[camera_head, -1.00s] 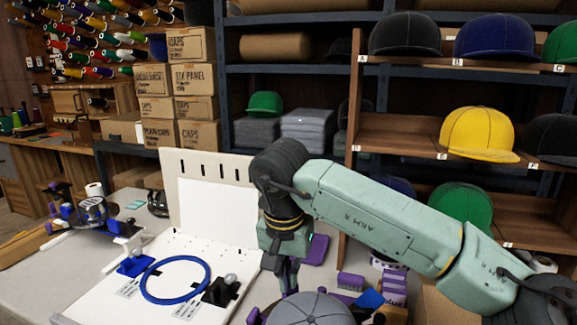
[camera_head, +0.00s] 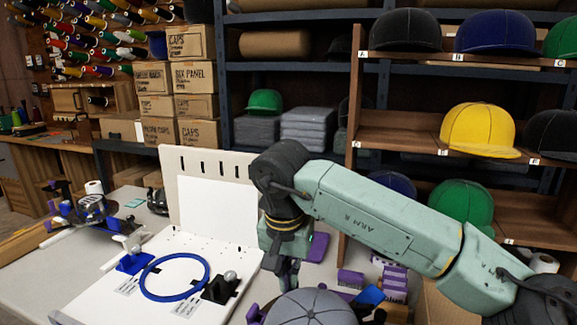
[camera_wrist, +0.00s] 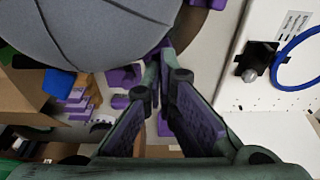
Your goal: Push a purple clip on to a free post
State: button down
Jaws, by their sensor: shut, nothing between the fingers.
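My gripper (camera_head: 289,285) points down just behind the grey cap (camera_head: 310,306) at the bottom of the head view. In the wrist view my gripper (camera_wrist: 167,58) has its fingers together with nothing between them, close beside the cap's edge. A purple clip-like piece (camera_head: 253,314) shows left of the cap. Other purple pieces (camera_wrist: 120,101) lie beside the cap in the wrist view; I cannot tell which are clips. I cannot make out a free post; the cap and my fingers may hide it.
A white board (camera_head: 90,301) left of my gripper bears a blue hoop (camera_head: 146,283), a blue stand (camera_head: 132,264) and a black stand (camera_head: 219,290). Purple boxes (camera_head: 393,280) and a carton (camera_head: 436,304) stand at right. A cap shelf (camera_head: 400,138) rises behind my arm.

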notch_tip(320, 180, up, 7)
jog(key=s+p, duration=0.1)
jog(key=p, duration=0.3)
jog(key=shift+a, duration=0.2)
jog(key=shift+s+f, duration=0.15)
